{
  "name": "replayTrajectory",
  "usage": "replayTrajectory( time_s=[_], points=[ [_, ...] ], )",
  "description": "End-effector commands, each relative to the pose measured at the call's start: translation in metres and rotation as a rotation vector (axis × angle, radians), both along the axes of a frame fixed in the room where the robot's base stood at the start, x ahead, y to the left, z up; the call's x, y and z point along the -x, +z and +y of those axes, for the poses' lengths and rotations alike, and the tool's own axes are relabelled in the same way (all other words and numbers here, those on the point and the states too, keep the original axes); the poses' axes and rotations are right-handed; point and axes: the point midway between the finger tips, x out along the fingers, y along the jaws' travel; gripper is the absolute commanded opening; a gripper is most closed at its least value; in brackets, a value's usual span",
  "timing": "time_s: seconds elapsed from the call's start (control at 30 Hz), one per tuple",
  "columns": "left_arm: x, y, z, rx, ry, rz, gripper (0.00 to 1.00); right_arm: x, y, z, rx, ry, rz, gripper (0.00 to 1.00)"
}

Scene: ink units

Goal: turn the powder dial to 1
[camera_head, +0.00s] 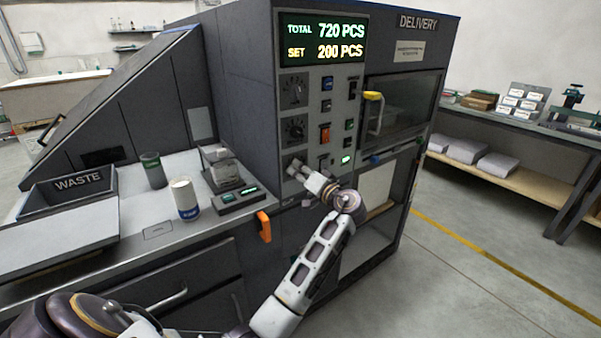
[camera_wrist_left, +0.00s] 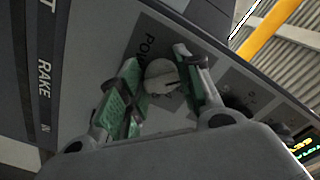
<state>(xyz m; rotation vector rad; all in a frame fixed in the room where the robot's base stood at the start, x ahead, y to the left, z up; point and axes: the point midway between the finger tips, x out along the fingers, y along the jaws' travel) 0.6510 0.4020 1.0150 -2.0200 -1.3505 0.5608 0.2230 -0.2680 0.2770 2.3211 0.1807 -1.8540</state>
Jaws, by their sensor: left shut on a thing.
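The powder dial (camera_wrist_left: 161,77) is a pale round knob on the grey panel, beside lettering that begins "POW". In the left wrist view it sits between the green-padded fingers of my left gripper (camera_wrist_left: 157,68), which is shut on it. A dark pointer mark shows on its face, but I cannot read which number it is at. In the head view my left gripper (camera_head: 299,171) is at the lower left of the control panel (camera_head: 311,120), and it hides most of the dial. My right gripper is not in view.
A display (camera_head: 324,40) reads TOTAL 720 PCS, SET 200 PCS. A yellow-handled delivery door (camera_head: 405,103) is to the right. A waste bin (camera_head: 72,188), cups and a scale (camera_head: 236,199) stand left.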

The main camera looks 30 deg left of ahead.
Motion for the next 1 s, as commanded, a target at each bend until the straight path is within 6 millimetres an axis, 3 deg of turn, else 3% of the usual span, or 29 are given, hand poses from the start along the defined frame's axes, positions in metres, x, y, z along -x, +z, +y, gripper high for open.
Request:
replayTrajectory(
  time_s=[0.17, 0.2, 0.33, 1.0],
  points=[
    [-0.0006, 0.0011, -0.0006, -0.002, -0.003, -0.002, 0.11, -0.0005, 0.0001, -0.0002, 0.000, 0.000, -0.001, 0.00],
    [-0.0006, 0.0011, -0.0006, -0.002, -0.003, -0.002, 0.40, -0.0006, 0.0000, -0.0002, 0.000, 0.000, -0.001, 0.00],
    [-0.0004, 0.0008, -0.0004, -0.002, -0.002, -0.002, 0.56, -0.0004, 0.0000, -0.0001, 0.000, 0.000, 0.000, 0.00],
    [-0.0002, -0.0007, -0.0002, 0.010, -0.001, -0.025, 0.56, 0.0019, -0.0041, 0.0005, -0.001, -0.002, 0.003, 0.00]
  ],
)
